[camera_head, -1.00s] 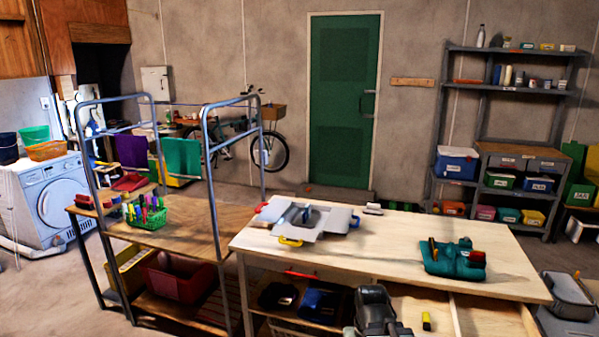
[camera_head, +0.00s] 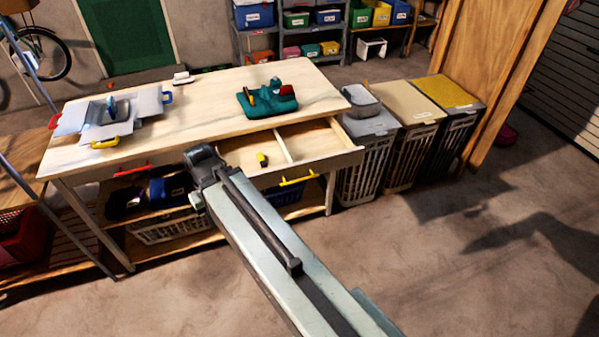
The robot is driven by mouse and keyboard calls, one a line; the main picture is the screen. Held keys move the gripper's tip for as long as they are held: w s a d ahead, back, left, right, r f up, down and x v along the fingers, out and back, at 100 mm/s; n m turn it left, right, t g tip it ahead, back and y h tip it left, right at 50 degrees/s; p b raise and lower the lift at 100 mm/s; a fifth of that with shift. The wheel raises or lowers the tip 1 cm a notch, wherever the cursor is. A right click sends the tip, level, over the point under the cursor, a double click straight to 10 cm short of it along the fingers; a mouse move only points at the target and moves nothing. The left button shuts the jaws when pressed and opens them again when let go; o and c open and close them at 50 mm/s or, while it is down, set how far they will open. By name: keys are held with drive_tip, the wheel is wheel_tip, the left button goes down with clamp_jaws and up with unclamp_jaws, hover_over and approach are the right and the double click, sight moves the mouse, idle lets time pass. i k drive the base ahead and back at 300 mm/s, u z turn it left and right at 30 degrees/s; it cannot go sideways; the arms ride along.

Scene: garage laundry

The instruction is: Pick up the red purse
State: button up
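I cannot make out a red purse for certain in the head view. A small dark pink-red object (camera_head: 507,133) lies on the floor at the right, behind the wooden panel; it is too small and partly hidden to name. My arm reaches from the bottom right up to the front of the workbench, and its dark end joint covers part of the drawer front. No gripper fingers show.
The workbench (camera_head: 200,97) has an open drawer (camera_head: 310,140) on its right, with a yellow handle. Laundry hampers (camera_head: 400,160) stand beside it, near a wooden panel (camera_head: 485,60). A red bin (camera_head: 28,240) sits low at the left. Open floor (camera_head: 430,260) lies front right.

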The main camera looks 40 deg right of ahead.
sight(286, 90)
drive_tip(key=u, duration=0.4)
drive_tip(key=i, duration=1)
drive_tip(key=z, duration=0.15)
